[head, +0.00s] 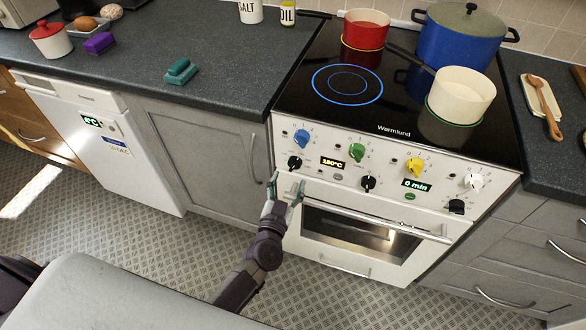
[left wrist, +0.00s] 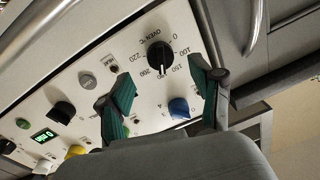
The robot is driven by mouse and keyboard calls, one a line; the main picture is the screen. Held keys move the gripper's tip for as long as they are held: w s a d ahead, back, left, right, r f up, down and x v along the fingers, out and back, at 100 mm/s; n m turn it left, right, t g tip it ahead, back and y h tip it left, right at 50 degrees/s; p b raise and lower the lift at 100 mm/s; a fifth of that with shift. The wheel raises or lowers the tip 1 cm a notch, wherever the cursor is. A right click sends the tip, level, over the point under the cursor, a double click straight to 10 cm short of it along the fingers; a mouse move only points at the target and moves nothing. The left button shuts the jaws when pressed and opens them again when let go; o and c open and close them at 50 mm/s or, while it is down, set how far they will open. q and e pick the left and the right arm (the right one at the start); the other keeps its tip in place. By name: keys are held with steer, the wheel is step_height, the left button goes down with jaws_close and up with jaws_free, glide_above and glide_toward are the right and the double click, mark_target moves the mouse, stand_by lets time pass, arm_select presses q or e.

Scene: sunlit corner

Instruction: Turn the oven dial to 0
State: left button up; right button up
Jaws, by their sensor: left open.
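The oven dial (head: 295,162) is a black knob at the lower left of the white control panel. In the left wrist view the oven dial (left wrist: 160,55) has "OVEN °C" printed beside it, and its pointer lies near the 150 and 200 marks. A display (head: 332,163) next to it seems to read 180°C. My left gripper (head: 287,184) is open, with teal fingertips just below the dial in the head view. In the left wrist view the gripper (left wrist: 161,72) shows nothing between its fingers; the dial is ahead of the gap, apparently untouched. My right gripper is not in view.
A blue knob (head: 301,137) is just above the oven dial; another black knob (head: 368,183) is to its right. The oven handle (head: 385,222) sticks out below the panel. Red (head: 366,29), white (head: 460,95) and blue (head: 460,40) pots stand on the hob.

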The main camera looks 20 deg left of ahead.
mark_target(293, 169)
arm_select(q)
steer(key=w, duration=0.4)
steer(key=shift+w+a, duration=0.1)
steer(key=shift+w, duration=0.55)
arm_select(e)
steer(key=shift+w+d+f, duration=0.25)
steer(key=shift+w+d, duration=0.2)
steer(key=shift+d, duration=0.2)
arm_select(q)
steer(key=c, duration=1.1)
steer(key=shift+c, duration=0.2)
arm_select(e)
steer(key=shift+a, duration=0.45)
